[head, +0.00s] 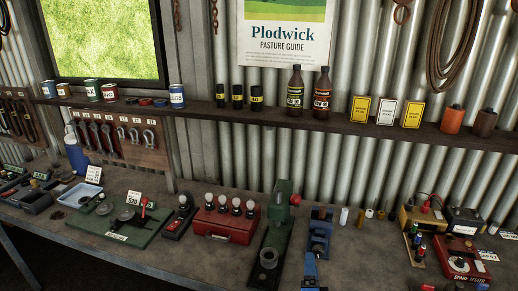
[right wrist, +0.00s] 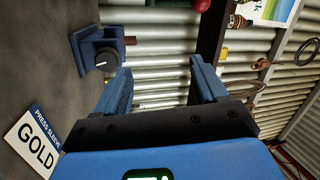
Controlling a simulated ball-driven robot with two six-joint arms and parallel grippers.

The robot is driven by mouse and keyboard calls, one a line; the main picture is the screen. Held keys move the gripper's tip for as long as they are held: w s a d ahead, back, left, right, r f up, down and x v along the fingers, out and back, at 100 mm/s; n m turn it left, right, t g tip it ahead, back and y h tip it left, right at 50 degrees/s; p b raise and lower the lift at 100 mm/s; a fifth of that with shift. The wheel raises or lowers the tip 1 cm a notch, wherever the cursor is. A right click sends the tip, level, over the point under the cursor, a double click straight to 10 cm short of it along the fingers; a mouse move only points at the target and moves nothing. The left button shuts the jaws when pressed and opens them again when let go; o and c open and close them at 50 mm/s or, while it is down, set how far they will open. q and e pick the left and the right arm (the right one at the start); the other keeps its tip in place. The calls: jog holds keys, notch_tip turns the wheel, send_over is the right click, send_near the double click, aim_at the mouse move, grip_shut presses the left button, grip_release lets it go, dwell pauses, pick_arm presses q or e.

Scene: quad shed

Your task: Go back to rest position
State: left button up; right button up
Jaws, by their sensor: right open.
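My right gripper (head: 311,272) shows at the bottom middle of the head view, above the front part of the bench. In the right wrist view, its two blue fingers stand apart with nothing between them (right wrist: 163,86). A blue bench fixture (head: 320,232) is just behind it in the head view. A blue fixture with a dark round dial (right wrist: 97,56) also shows in the right wrist view, apart from the fingers. My left gripper is in neither view.
The bench (head: 215,262) carries a green press (head: 274,228), a red box with white knobs (head: 224,226) and a red tester (head: 460,256). A shelf (head: 345,124) with bottles and cans runs along the wall. A GOLD sign (right wrist: 34,143) shows in the right wrist view.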

jog(key=s+d+f+n+g+y+b, duration=0.1)
jog(key=s+n, duration=0.7)
jog(key=s, duration=0.8)
jog(key=s+d+f+n+g+y+b, duration=0.1)
jog(key=s+d+n+b, duration=0.2)
jog(key=s+n, duration=0.5)
jog(key=shift+s+d+f+n+y+b, duration=0.15)
jog(key=shift+s+d+n+y+b, duration=0.4)
jog(key=shift+s, duration=4)
